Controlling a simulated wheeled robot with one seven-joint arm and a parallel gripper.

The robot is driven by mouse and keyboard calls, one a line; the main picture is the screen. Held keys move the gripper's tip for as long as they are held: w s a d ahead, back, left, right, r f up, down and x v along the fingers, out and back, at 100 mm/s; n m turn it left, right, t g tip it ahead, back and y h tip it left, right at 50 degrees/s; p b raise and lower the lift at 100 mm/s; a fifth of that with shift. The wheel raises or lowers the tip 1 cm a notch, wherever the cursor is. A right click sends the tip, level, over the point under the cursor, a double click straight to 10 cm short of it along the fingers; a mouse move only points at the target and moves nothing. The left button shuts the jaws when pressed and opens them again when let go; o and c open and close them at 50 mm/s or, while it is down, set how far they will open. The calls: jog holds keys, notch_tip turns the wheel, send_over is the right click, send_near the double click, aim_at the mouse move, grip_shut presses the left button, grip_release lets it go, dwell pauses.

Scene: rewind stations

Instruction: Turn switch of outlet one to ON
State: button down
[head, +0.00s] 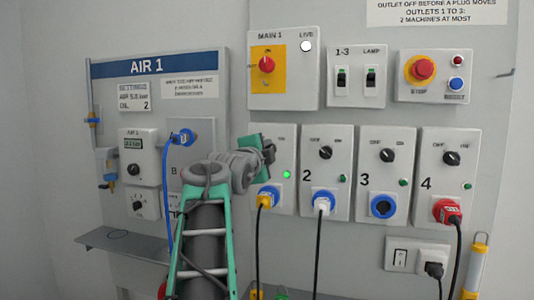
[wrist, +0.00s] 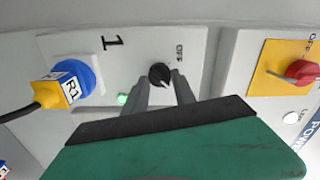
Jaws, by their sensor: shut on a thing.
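The outlet one panel (head: 284,200) carries a bright green lamp (head: 287,174) and a blue socket with a yellow plug in it (head: 265,200). Its black switch knob (wrist: 159,73) is hidden behind my gripper in the head view. My gripper (wrist: 163,84) has its two grey fingers on either side of this knob, shut on it. A white pointer mark shows on the knob near the fingers; I cannot tell its exact setting. An OFF label (wrist: 180,52) is readable beside it. The lamp also glows in the wrist view (wrist: 123,99).
Outlets two (head: 326,210), three (head: 379,210) and four (head: 447,205) stand to the right with dark lamps. The main switch panel (head: 283,90) is just above. Cables hang from the plugs below. The AIR 1 board (head: 160,68) is at left.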

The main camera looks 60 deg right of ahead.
jog(key=c, duration=1)
grip_release()
jog(key=a, duration=0.5)
jog(key=s+a, duration=0.1)
jog(key=a, duration=0.1)
jog(key=shift+s+a, duration=0.1)
jog(key=shift+a, duration=0.25)
